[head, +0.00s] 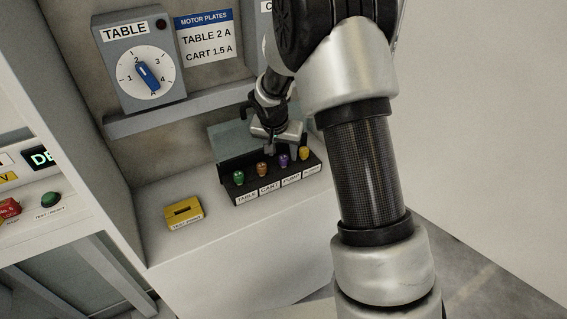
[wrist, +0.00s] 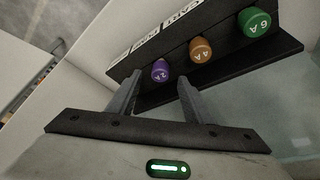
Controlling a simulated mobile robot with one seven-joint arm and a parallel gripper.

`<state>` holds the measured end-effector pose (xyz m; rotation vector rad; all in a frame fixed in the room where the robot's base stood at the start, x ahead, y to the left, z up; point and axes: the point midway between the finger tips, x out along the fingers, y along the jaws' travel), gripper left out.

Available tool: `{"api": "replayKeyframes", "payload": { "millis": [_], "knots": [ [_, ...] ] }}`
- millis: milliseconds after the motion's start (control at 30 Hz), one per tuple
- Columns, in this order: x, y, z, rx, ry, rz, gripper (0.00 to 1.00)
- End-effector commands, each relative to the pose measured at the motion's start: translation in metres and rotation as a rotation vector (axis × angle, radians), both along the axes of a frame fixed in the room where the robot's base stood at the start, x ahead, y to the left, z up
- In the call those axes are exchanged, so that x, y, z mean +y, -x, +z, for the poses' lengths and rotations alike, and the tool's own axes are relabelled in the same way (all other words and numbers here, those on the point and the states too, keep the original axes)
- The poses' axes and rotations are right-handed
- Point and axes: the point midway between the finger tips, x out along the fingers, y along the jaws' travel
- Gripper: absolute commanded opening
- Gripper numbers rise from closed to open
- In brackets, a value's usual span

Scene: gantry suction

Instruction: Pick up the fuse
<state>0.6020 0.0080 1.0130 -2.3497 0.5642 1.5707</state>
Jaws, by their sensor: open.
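A black fuse block (head: 268,190) on the white ledge holds a green fuse (head: 239,178), an orange fuse (head: 261,170), a purple fuse (head: 283,160) and a yellow fuse (head: 304,153). In the wrist view the purple fuse (wrist: 160,70) reads 2 A, the orange fuse (wrist: 200,49) 4 A and the green fuse (wrist: 254,22) 6 A. My gripper (wrist: 159,82) is open and empty, with its fingertips on either side of the purple fuse in the picture. Whether they reach around it I cannot tell. The yellow fuse does not show in the wrist view.
A yellow slotted block (head: 184,213) stands left of the fuse block. A clear greenish cover (head: 226,138) stands behind the block. A grey TABLE dial box (head: 140,66) and a MOTOR PLATES sign (head: 206,38) are on the wall above a grey rail (head: 165,114).

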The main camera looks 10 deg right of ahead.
Motion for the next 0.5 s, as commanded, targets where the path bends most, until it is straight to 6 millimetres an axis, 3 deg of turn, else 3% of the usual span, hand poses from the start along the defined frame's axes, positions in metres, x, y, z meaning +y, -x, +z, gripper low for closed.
{"api": "replayKeyframes", "payload": {
  "millis": [133, 433, 500],
  "knots": [
    [-0.003, -0.006, -0.019, 0.002, 0.001, -0.001, 0.46],
    [-0.004, -0.009, -0.025, -0.001, -0.001, -0.001, 0.46],
    [-0.004, -0.009, -0.025, -0.001, -0.001, -0.001, 0.38]
  ]
}}
